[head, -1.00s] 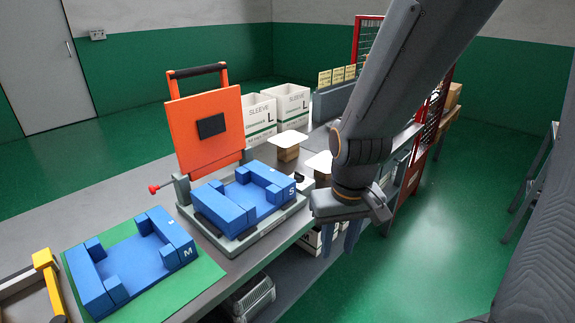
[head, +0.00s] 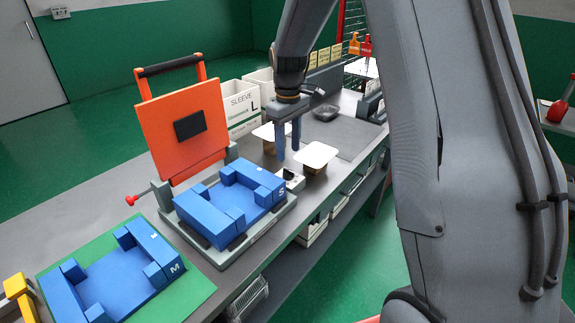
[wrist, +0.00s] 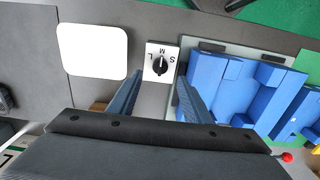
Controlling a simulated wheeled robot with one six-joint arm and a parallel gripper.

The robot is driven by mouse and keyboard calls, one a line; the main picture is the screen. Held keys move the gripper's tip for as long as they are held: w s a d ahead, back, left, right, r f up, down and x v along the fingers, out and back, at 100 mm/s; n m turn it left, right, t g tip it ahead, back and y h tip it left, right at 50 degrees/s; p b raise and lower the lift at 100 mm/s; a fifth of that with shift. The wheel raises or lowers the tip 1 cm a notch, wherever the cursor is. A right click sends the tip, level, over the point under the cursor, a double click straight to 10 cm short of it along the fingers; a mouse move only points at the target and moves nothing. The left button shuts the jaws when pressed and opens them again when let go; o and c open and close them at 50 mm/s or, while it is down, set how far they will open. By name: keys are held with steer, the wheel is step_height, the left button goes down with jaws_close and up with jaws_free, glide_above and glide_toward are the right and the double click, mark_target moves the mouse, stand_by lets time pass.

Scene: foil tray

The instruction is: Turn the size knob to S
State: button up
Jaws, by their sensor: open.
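The size knob (wrist: 160,65) is a black round knob on a small white plate marked S, M and L. In the wrist view the letters look upside down, with L at left, M above the knob and S at right. Its pale pointer line seems to point towards M. In the head view the knob's plate (head: 291,178) sits beside the blue fixture marked S, partly hidden and too small to read. My gripper (head: 288,152) is open and points down just above the knob. In the wrist view its fingers (wrist: 160,82) lie to either side of the plate, holding nothing.
The blue fixture (head: 208,213) stands left of the knob below a raised orange lid (head: 165,120). Another blue fixture marked M (head: 110,275) lies on a green mat. White-topped blocks (head: 316,154) stand close by on the right.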

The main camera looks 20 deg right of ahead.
mark_target(289, 174)
steer(key=shift+f+p, duration=1.1)
steer(key=shift+f, duration=2.7)
steer(key=c, duration=1.1)
